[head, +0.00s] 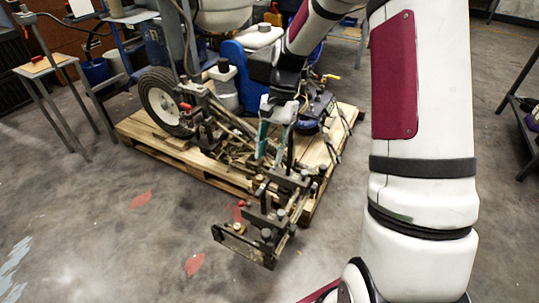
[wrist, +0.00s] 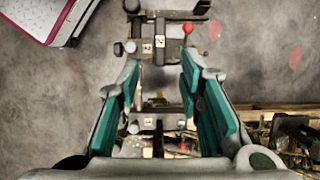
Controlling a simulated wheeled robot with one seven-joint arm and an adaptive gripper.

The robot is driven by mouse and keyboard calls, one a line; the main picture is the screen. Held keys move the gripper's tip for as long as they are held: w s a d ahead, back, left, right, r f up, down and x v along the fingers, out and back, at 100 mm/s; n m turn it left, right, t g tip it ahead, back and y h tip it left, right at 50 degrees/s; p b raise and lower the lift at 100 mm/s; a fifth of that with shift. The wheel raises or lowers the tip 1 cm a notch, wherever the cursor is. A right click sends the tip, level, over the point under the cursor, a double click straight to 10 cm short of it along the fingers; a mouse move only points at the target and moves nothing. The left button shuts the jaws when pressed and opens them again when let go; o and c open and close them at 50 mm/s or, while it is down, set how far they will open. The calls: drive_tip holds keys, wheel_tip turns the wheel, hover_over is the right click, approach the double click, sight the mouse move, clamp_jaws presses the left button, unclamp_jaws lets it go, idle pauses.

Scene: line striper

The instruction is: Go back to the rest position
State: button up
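My gripper (head: 274,135) is out over the front part of the line striper (head: 220,120), pointing down, with its teal-padded fingers in view. In the wrist view my gripper (wrist: 161,95) has its two fingers wide apart, with nothing held between them. The striper's front bracket (wrist: 160,45) shows below and beyond the fingertips, with a red knob (wrist: 188,28) near its right side. In the head view the front bracket (head: 255,235) sticks out past the pallet's front edge. My arm covers part of the striper's right side.
The striper stands on a wooden pallet (head: 140,133) with a large wheel (head: 164,102) at left. A small table (head: 45,66) stands at the left, and a dark shelf (head: 525,110) at the right edge. The concrete floor in front is clear, with red paint marks (head: 195,264).

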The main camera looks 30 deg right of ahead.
idle(0.3)
drive_tip(key=s+a+r+n+t+h, duration=0.1)
drive_tip(key=s+a+r+n+h, duration=0.3)
drive_tip(key=s+r, duration=1.15)
drive_tip(key=s+a+r+n+t, duration=0.2)
drive_tip(key=s+n, duration=0.4)
drive_tip(key=s, duration=1.1)
wheel_tip(320, 180, up, 30)
drive_tip(key=t+p, duration=0.4)
drive_tip(key=p, duration=2.5)
drive_tip(key=shift+d+r+n, duration=0.2)
drive_tip(key=shift+d+n, duration=0.2)
